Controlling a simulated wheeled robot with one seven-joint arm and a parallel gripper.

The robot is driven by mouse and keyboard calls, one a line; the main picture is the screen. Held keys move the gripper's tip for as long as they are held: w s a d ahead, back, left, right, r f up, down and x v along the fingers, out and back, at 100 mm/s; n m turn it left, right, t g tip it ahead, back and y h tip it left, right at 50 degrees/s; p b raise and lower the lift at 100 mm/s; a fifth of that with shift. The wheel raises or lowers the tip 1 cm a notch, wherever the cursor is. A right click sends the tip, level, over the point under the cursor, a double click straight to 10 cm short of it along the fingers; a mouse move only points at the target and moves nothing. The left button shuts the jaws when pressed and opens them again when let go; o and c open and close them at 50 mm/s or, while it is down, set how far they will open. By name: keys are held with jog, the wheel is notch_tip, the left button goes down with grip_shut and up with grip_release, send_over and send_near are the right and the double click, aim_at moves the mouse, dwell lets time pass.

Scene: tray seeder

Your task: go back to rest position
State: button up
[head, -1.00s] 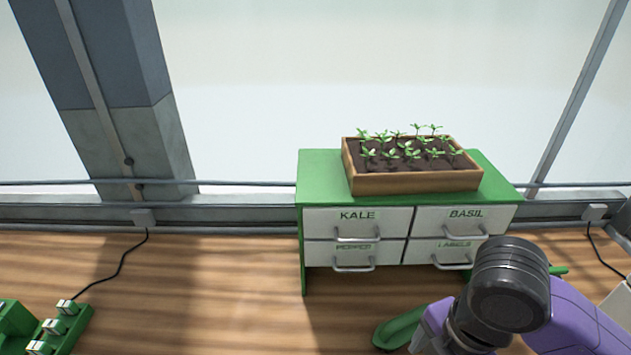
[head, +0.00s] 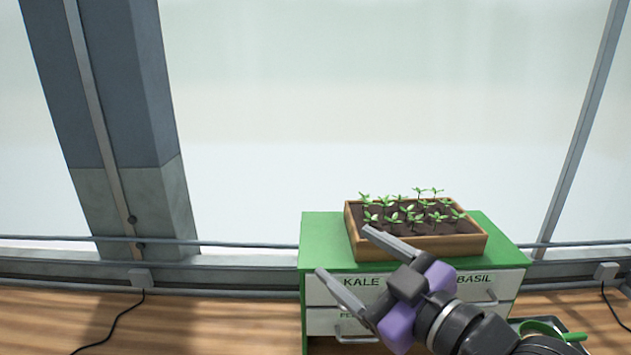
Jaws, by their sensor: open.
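My gripper (head: 342,253) is open and empty, with two grey fingers pointing up and left. It shows in front of the green drawer cabinet (head: 322,228) and covers part of its drawer fronts. My arm reaches in from the lower right. Whether the fingers touch the cabinet cannot be told, but nothing is between them.
A wooden planter of seedlings (head: 440,245) stands on the cabinet. The drawers labelled KALE (head: 330,290) and BASIL (head: 508,285) look shut. A green-handled tool (head: 541,327) lies at the lower right. The wooden surface (head: 210,318) to the left is clear apart from a black cable (head: 118,316).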

jog(key=s+d+r+m+t+h, duration=0.2)
jog(key=d+r+m+t+h, duration=0.15)
jog(key=d+m+t, duration=0.45)
jog(key=s+d+f+m+h, duration=0.4)
jog(key=s+f+m+h, duration=0.3)
jog(key=m+h, duration=0.1)
jog(key=s+d+f+n+g, duration=0.1)
jog(key=s+f+n+g, duration=0.1)
jog(key=s+f, duration=0.8)
jog(key=s+d+f+n+g+y+b, duration=0.1)
jog(key=s+f+g, duration=0.4)
jog(key=s+f, duration=0.5)
jog(key=s+n, duration=0.1)
jog(key=s, duration=0.8)
jog(key=shift+d+f+n+g, duration=0.25)
jog(key=shift+f+n+g, duration=0.05)
jog(key=shift+f, duration=0.1)
jog(key=shift+y, duration=0.25)
